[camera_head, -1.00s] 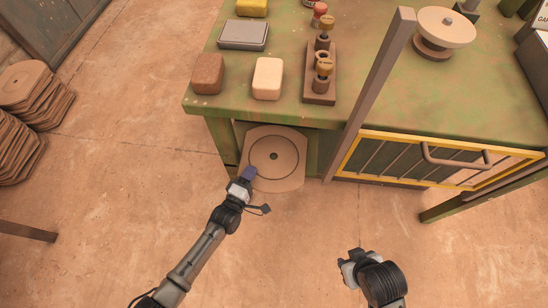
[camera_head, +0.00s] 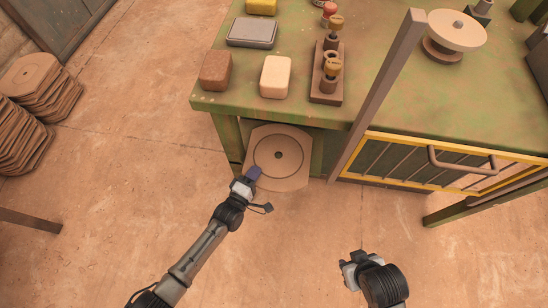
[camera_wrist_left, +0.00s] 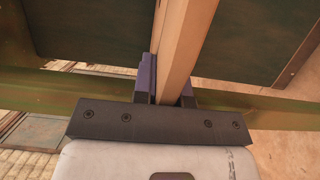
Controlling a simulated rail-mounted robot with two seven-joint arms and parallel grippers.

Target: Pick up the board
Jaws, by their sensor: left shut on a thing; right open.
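The board (camera_head: 298,172) is a tan plate with a ring and a small dark centre hole. In the head view it shows below the front edge of the green bench, near its left leg. My left gripper (camera_head: 255,173) is shut on its near left edge. In the left wrist view the board (camera_wrist_left: 187,40) shows edge-on as a tan strip between the dark fingers of the left gripper (camera_wrist_left: 168,82). My right gripper (camera_head: 345,262) is empty and open, low over the floor at lower right, apart from the board.
The green bench (camera_head: 420,105) carries a brown block (camera_head: 215,70), a cream block (camera_head: 276,76), a grey box and a post stand. A grey-brown upright (camera_head: 378,95) and yellow-framed grille (camera_head: 400,178) stand right of the board. Stacked plates (camera_head: 40,90) sit at left. The floor in front is clear.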

